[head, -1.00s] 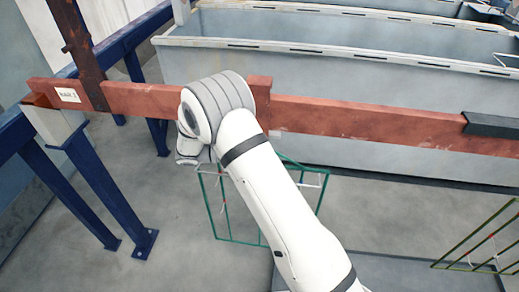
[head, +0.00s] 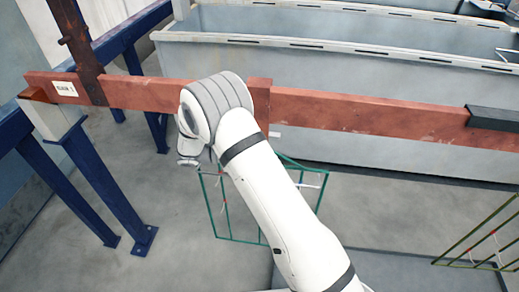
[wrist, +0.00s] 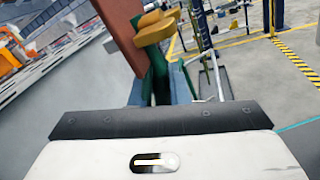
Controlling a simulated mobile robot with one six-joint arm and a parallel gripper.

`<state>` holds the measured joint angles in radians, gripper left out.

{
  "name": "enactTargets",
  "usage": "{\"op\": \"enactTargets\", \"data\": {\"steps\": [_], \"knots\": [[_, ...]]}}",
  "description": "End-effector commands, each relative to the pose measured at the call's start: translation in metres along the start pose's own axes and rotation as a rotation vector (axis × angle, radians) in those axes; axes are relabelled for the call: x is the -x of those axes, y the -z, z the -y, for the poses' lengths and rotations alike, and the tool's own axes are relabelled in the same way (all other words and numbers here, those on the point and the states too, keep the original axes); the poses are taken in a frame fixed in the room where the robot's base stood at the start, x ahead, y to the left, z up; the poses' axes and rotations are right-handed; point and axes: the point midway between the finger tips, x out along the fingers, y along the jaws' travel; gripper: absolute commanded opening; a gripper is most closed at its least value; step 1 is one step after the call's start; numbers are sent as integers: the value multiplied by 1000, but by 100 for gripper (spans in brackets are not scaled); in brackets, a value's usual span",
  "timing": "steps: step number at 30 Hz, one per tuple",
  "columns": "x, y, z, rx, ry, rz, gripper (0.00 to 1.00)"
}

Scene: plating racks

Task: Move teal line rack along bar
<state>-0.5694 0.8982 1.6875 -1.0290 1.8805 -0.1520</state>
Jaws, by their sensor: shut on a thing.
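The teal line rack (head: 232,239) is a thin green frame hanging below the copper-coloured bar (head: 370,115), partly hidden behind my arm. In the wrist view its green upright (wrist: 160,76), with yellow-brown pieces at the top, stands beside the bar (wrist: 118,25). My gripper (wrist: 165,88) is shut on this upright close to the bar. In the head view my arm hides the jaws and the rack's top. I cannot tell whether the rack's hook touches the bar.
A second, olive-green rack (head: 482,240) hangs at the right, near a dark sleeve (head: 494,118) on the bar. Grey tanks (head: 330,70) stand behind the bar. A blue stand (head: 100,180) is under its labelled left end. Bar between my arm and the sleeve looks clear.

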Motion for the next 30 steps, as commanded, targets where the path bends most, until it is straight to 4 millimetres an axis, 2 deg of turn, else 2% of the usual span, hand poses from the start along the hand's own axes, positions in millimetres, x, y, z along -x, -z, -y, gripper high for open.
{"op": "enactTargets", "data": {"steps": [23,30], "knots": [[0,0,-1,-6,-1,4,0],[-7,-2,0,-5,-1,5,0]]}}
